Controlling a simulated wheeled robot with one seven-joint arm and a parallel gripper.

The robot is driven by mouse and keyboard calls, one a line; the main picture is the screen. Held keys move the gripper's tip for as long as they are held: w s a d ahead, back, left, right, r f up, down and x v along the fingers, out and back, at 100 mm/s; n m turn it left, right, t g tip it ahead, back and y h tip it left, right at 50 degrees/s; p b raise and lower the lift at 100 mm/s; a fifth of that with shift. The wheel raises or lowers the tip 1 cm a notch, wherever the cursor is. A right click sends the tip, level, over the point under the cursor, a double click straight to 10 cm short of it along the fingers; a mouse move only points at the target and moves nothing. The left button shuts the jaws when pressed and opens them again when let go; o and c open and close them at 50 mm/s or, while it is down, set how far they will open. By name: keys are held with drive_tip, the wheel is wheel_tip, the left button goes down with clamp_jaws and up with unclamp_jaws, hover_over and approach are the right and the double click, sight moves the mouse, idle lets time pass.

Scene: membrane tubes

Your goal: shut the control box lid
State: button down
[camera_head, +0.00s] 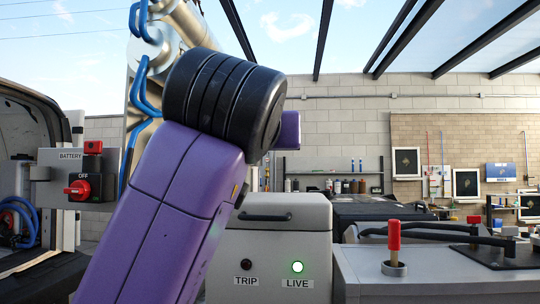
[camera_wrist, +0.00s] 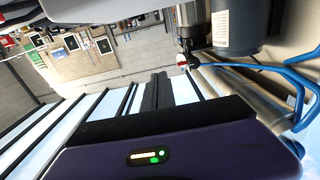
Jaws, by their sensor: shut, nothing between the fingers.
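The control box (camera_head: 271,266) is a grey box in the middle of the head view, with a dark TRIP lamp and a lit green LIVE lamp on its front. Its lid (camera_head: 300,213) has a black handle (camera_head: 265,217) and appears to lie down flush on the box. My purple arm hides the box's left side. My gripper (camera_wrist: 159,78) shows in the wrist view as two dark fingers side by side, shut and empty, with the roof and sky behind. The box cannot be made out in the wrist view, and the fingers cannot be made out in the head view.
A battery box (camera_head: 90,178) with a red OFF switch (camera_head: 77,190) stands at the left. A grey cabinet (camera_head: 430,276) with a red-handled lever (camera_head: 394,240) and black cables stands to the right of the control box. Bottles line a shelf behind.

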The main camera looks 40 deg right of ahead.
sight(263, 223)
drive_tip(key=s+a+f+t+h+b, duration=0.1)
drive_tip(key=f+b, duration=0.2)
drive_tip(key=b, duration=0.1)
drive_tip(key=s+a+f+t+h+b, duration=0.1)
drive_tip(key=f+b, duration=0.2)
drive_tip(key=f, duration=0.1)
drive_tip(key=s+a+f+t+h+b, duration=0.1)
drive_tip(key=f+h+b, duration=0.1)
drive_tip(key=f+b, duration=0.2)
drive_tip(key=shift+a+b, duration=0.35)
drive_tip(key=shift+s+a+f+t+h+b, duration=0.15)
drive_tip(key=shift+f+t+h+b, duration=0.35)
drive_tip(key=shift+f+b, duration=0.6)
drive_tip(key=shift+r, duration=0.15)
